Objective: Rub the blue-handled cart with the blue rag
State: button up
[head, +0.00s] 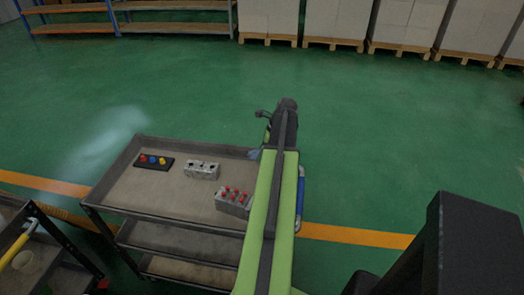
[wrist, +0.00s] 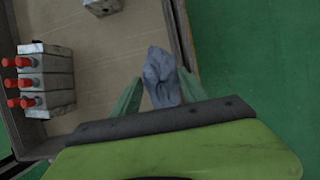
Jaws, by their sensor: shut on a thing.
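The blue-handled cart (head: 130,190) stands left of my arm, with a flat beige top, a dark raised rim and lower shelves. Its blue handle (head: 301,190) shows at the right end, partly behind my arm. My gripper (wrist: 160,80) is shut on the crumpled grey-blue rag (wrist: 162,72), which sits between its green fingers. In the wrist view the rag is over the cart top, close beside the rim. In the head view a bit of the rag (head: 254,154) shows at the cart's far right corner; my arm hides most of the gripper. I cannot tell whether the rag touches the top.
On the cart top are a block with red valves (head: 233,202), a silver block (head: 201,170) and a black plate with coloured knobs (head: 153,161). A yellow-handled cart (head: 14,249) stands at lower left. Green floor beyond is clear up to pallets of boxes (head: 335,20).

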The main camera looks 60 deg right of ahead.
notch_tip(320, 180, up, 3)
jog(key=p, duration=0.3)
jog(key=shift+f, duration=0.1)
dwell(0.3)
